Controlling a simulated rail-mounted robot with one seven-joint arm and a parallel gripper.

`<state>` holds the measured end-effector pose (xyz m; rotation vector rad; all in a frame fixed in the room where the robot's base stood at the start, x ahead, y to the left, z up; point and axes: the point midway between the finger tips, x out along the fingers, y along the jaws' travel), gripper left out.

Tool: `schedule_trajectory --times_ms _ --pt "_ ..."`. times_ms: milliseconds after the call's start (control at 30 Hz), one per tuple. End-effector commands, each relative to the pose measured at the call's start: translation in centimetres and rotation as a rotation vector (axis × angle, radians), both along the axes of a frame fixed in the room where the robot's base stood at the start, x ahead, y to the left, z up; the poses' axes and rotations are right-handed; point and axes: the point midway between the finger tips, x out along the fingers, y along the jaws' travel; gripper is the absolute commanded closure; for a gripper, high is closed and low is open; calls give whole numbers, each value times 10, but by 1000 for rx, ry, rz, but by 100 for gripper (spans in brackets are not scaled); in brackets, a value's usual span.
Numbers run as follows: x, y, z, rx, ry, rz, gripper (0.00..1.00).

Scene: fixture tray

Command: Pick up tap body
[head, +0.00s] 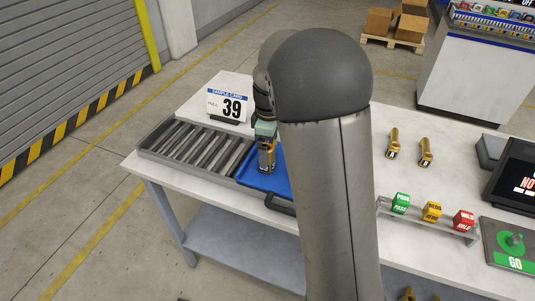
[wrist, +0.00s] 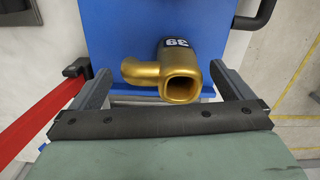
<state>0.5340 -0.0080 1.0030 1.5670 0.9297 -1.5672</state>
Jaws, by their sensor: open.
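A gold tap body (wrist: 178,75) with a dark "39" label lies on a blue board or tray (wrist: 118,25) in the wrist view. Its square open end faces my gripper, and a short spout bends to the left. My gripper (wrist: 160,78) is open, with one finger on each side of the tap body; gaps show on both sides. In the head view my gripper (head: 266,158) is low over the blue tray (head: 280,181), and my arm hides much of the area. Two more gold tap bodies, one left (head: 393,143) and one right (head: 425,152), stand on the white table.
A grey slotted rack (head: 158,148) lies left of the blue tray, with a sample card reading 39 (head: 229,105) behind it. Green, yellow and red blocks (head: 431,212) stand in a row at right, near a screen (head: 518,172) and a green GO panel (head: 512,245).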

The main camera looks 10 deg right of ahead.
Motion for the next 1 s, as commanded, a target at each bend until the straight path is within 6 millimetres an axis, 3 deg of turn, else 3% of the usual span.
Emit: schedule_trajectory --times_ms 133,367,767,1000 --pt "0 0 0 0 0 0 3" --pt "0 0 0 0 0 0 67" --pt "1 0 8 0 -4 0 68" --pt "-3 -3 39 2 -7 -2 68"
